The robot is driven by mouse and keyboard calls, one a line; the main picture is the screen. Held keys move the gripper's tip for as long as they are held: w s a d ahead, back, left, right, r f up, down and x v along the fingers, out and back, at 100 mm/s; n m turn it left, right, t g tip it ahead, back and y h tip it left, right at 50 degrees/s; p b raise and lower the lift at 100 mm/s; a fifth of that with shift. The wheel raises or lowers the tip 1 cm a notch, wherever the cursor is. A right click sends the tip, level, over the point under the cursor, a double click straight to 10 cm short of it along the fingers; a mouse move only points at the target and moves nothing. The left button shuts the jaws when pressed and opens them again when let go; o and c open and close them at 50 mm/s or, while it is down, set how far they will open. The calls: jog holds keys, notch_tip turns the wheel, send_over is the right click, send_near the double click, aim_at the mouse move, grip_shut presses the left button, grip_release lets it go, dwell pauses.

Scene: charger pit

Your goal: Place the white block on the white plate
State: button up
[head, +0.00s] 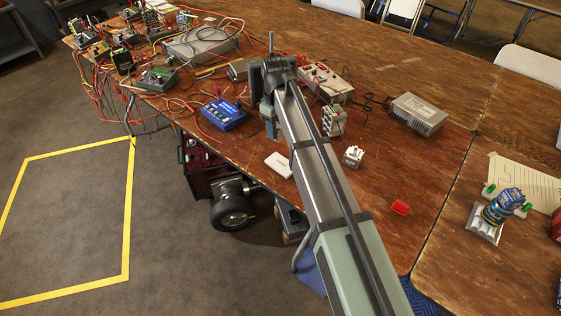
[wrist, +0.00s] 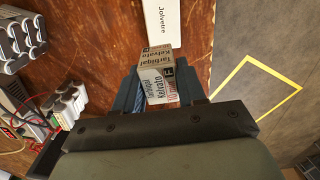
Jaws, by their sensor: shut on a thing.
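My gripper (wrist: 158,88) is shut on the white block (wrist: 155,57), which has printed labels in black and red and sits between the dark blue-grey fingers in the wrist view. In the head view my gripper (head: 268,110) points down over the table; I cannot make out the block there. The white plate (head: 279,164) is a small flat rectangle near the table's edge, just in front of my gripper. In the wrist view the plate (wrist: 161,22) lies just beyond the block, and the two look apart. The block's height above the table is unclear.
A blue circuit box (head: 222,114) stands left of my gripper. White connector blocks (head: 333,120) (head: 353,156) and a grey power box (head: 418,114) are to the right. Wires clutter the left; wood around the plate is clear.

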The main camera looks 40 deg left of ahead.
jog(key=shift+s+d+f, duration=0.15)
jog(key=shift+d+f, duration=0.3)
jog(key=shift+f, duration=1.15)
jog(key=shift+s+d+f, duration=0.15)
jog(key=shift+d+f, duration=0.35)
jog(key=shift+f, duration=1.15)
jog(key=shift+s+d+f, duration=0.15)
jog(key=shift+d+f, duration=0.3)
jog(key=shift+f, duration=1.15)
jog(key=shift+f, duration=0.15)
jog(key=o, duration=1.1)
jog(key=shift+c, duration=0.2)
notch_tip(320, 180, up, 12)
